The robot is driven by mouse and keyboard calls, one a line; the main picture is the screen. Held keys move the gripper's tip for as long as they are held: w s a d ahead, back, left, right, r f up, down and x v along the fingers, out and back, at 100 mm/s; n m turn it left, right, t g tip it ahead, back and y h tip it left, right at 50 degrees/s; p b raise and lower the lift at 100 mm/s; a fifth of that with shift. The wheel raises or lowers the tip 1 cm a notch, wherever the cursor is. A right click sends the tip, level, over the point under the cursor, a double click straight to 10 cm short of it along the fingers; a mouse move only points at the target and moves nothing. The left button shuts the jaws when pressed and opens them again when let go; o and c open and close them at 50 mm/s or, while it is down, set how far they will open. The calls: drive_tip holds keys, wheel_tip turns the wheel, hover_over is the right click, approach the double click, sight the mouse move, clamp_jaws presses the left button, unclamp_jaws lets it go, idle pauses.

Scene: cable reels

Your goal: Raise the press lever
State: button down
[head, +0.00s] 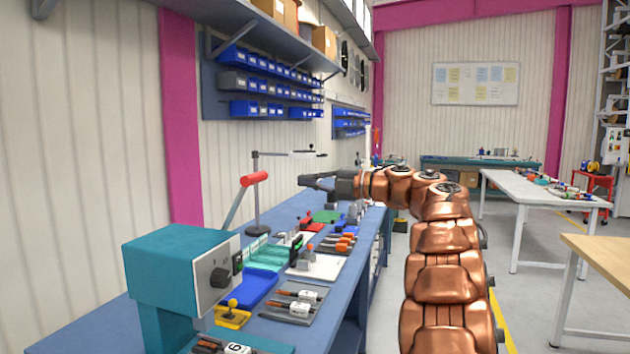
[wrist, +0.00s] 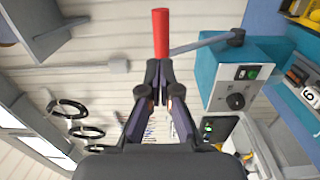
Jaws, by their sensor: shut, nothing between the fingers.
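The teal press (head: 185,262) stands on the near part of the blue bench, with a grey front panel. Its grey lever slants up and to the right from the press body and ends in a red grip (head: 254,178). In the wrist view the red grip (wrist: 160,32) shows just beyond my fingertips, and the lever rod (wrist: 205,43) runs to the press (wrist: 238,58). My gripper (head: 303,181) is shut and empty, pointing left at about the grip's height. In the head view a gap lies between them. The fingertips (wrist: 158,66) meet in the wrist view.
A lamp-like stand (head: 256,195) rises from the bench behind the lever. Blue bins (head: 270,85) hang on the wall above.

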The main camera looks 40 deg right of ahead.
sight(262, 177)
drive_tip(key=p+x, duration=0.2)
drive_tip(key=x, duration=0.7)
drive_tip(key=shift+w+a+f, duration=0.1)
drive_tip(key=shift+w+a, duration=0.05)
drive_tip(key=shift+w, duration=0.2)
